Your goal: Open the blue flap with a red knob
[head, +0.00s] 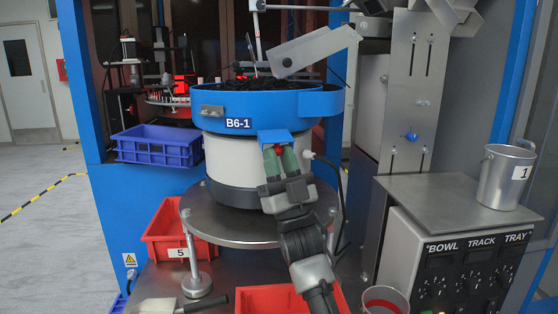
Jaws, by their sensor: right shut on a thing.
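The blue bowl (262,105) marked B6-1 sits on a white drum and is filled with dark pieces. A small blue flap (274,136) juts from the lower front of the bowl's wall, right of the label. My right gripper (280,153) reaches up from below with its fingertips at this flap. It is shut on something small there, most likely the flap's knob. My left gripper is not in view.
A round steel table (240,232) is under the drum. A red bin (165,235) marked 5 stands left, a blue crate (160,154) behind it. Another red bin (255,300) is at the front. A metal bucket (505,180) marked 1 stands on the right cabinet.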

